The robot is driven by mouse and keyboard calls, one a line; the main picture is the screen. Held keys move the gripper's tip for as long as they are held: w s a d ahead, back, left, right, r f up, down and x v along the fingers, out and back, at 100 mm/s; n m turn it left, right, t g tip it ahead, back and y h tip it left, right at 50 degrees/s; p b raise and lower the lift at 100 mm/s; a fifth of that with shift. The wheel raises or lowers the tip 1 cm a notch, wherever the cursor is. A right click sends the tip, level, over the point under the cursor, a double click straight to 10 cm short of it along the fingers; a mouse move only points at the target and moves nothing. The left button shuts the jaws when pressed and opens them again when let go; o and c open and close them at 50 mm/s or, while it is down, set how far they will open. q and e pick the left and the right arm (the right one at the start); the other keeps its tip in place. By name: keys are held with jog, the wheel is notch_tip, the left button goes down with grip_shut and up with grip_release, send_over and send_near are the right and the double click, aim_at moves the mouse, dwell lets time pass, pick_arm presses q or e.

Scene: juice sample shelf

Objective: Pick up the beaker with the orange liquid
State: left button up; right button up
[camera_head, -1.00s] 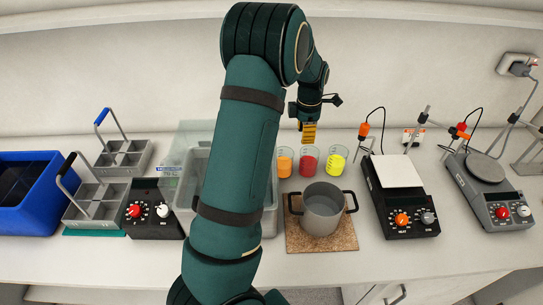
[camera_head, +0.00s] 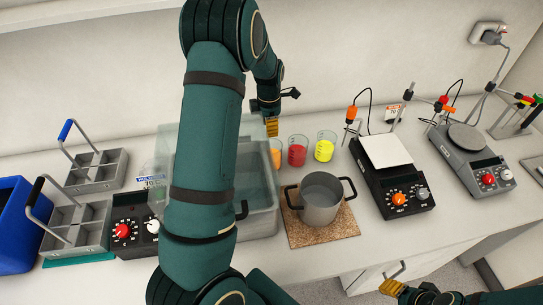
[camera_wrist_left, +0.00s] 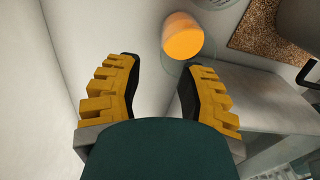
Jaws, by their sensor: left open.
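The beaker with orange liquid (camera_head: 276,153) stands on the bench at the left end of a short row, partly hidden by my left arm and gripper. My left gripper (camera_head: 271,127) is above and slightly left of it in the head view, with yellow fingers pointing down. In the left wrist view the fingers are spread apart and empty (camera_wrist_left: 163,68). The orange beaker (camera_wrist_left: 183,36) shows beyond the fingertips, nearer the right finger. My right gripper (camera_head: 392,287) shows at the bottom right; its opening is unclear.
A beaker with red liquid (camera_head: 297,152) and one with yellow liquid (camera_head: 324,149) stand to the right. A grey pot (camera_head: 320,203) sits in front on a cork mat (camera_head: 297,235).

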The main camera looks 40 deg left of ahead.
pick_arm(q)
jog(key=shift+s+d+f, duration=0.1)
jog(key=shift+f, duration=1.9)
jog(key=shift+d+f, duration=0.1)
jog(key=shift+f, duration=1.9)
jog(key=shift+c, duration=0.4)
grip_shut()
